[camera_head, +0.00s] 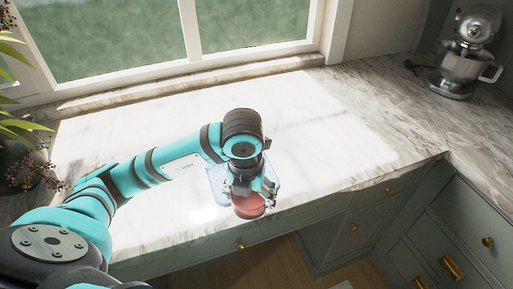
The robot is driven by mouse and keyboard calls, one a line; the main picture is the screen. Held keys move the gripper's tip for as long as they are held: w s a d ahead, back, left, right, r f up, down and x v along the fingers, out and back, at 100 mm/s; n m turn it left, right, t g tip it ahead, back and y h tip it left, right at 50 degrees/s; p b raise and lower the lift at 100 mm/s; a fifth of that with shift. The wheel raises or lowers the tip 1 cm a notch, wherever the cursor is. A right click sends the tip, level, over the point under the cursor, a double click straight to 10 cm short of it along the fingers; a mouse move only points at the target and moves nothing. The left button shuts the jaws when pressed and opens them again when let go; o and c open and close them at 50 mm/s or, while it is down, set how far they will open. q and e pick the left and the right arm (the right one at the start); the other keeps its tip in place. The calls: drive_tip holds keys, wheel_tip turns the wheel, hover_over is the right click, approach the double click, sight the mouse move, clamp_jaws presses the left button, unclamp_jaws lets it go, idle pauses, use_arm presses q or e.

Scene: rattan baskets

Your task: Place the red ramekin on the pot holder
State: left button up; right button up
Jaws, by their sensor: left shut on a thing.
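The red ramekin (249,208) is near the front edge of the marble counter, directly below my left gripper (250,192). My left gripper points down and is shut on the ramekin; its fingers hide part of the rim. A pale blue, flat piece that looks like the pot holder (217,181) shows on both sides of the gripper, under and behind the ramekin. The gripper hides its middle, and I cannot tell whether the ramekin touches it. My right gripper is not in view.
The marble counter (330,130) is bare around the gripper, with its front edge close by. A stand mixer (467,55) stands at the back right. A leafy plant (18,130) is at the left. A window (150,40) is behind the counter.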

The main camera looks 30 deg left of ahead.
use_arm(q)
drive_tip(key=shift+w+a, duration=0.15)
drive_tip(key=shift+w, duration=0.55)
drive_tip(key=w+a+p, duration=0.2)
drive_tip(key=a, duration=0.1)
drive_tip(key=w+a, duration=0.1)
drive_tip(key=a, duration=0.1)
drive_tip(key=shift+w+r+p, duration=0.25)
drive_tip(key=shift+r+p, duration=0.1)
drive_tip(key=shift+p, duration=0.05)
drive_tip(key=w+a, duration=0.1)
drive_tip(key=w, duration=0.1)
drive_tip(key=w+a+f+p, duration=0.1)
drive_tip(key=w+a, duration=0.1)
drive_tip(key=w+a+p, duration=0.1)
drive_tip(key=w, duration=0.1)
drive_tip(key=shift+w+a+f, duration=0.25)
drive_tip(key=shift+w+a, duration=0.2)
drive_tip(key=shift+a, duration=0.05)
drive_tip(key=shift+a+f+p, duration=0.1)
drive_tip(key=shift+f+p, duration=0.05)
drive_tip(key=shift+p, duration=0.15)
wheel_tip(320, 180, down, 3)
drive_tip(key=shift+f+p, duration=0.1)
drive_tip(key=shift+p, duration=0.7)
drive_tip(key=shift+f, duration=0.2)
drive_tip(key=o, duration=1.2)
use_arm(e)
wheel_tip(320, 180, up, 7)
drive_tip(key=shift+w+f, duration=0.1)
